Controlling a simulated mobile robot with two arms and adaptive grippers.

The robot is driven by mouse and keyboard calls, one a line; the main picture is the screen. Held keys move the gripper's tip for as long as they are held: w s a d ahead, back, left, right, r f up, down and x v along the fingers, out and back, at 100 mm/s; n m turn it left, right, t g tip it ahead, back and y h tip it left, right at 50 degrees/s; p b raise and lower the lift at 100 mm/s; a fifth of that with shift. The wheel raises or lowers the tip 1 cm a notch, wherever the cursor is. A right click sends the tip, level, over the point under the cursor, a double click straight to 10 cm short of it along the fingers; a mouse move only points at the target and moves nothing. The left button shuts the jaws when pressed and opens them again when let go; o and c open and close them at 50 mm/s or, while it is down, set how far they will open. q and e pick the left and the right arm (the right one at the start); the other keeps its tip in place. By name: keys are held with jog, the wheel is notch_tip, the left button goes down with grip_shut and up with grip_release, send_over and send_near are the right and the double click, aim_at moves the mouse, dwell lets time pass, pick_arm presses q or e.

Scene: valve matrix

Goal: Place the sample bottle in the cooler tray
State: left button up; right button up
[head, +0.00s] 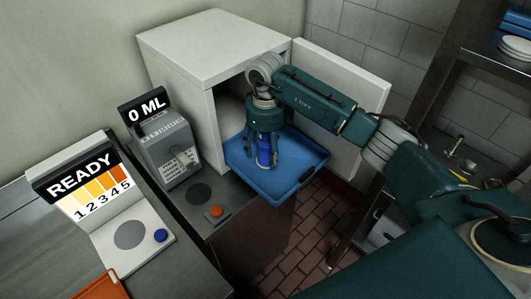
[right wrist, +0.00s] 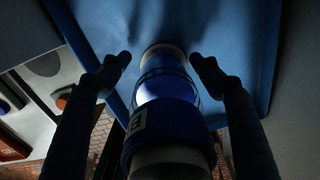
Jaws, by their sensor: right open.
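The sample bottle (head: 264,157), blue with a clear middle, is at the blue cooler tray (head: 308,154), which sticks out of the open white cooler (head: 190,45). In the right wrist view the bottle (right wrist: 165,85) appears to stand on the tray (right wrist: 215,25). My right gripper (head: 262,153) points down over the tray with its fingers around the bottle. In the right wrist view its fingers (right wrist: 158,62) are open, one on each side of the bottle, with gaps showing. The gripper hides part of the bottle in the head view. My left gripper is out of view.
The cooler door (head: 345,85) stands open behind my right arm. A grey dispenser reading 0 ML (head: 170,148) and an orange button (head: 216,211) are left of the tray. Further left is a READY display (head: 84,185) with a blue button (head: 160,236). A metal shelf is at right.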

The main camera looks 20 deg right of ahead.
aim_at(265, 135)
notch_tip(265, 135, up, 6)
jog(key=shift+a+f+b, duration=0.1)
jog(key=shift+f+b, duration=0.15)
jog(key=shift+b, duration=0.75)
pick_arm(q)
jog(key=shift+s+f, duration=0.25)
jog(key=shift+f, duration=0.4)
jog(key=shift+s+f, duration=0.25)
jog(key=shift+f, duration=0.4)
pick_arm(e)
jog(key=shift+r, duration=0.6)
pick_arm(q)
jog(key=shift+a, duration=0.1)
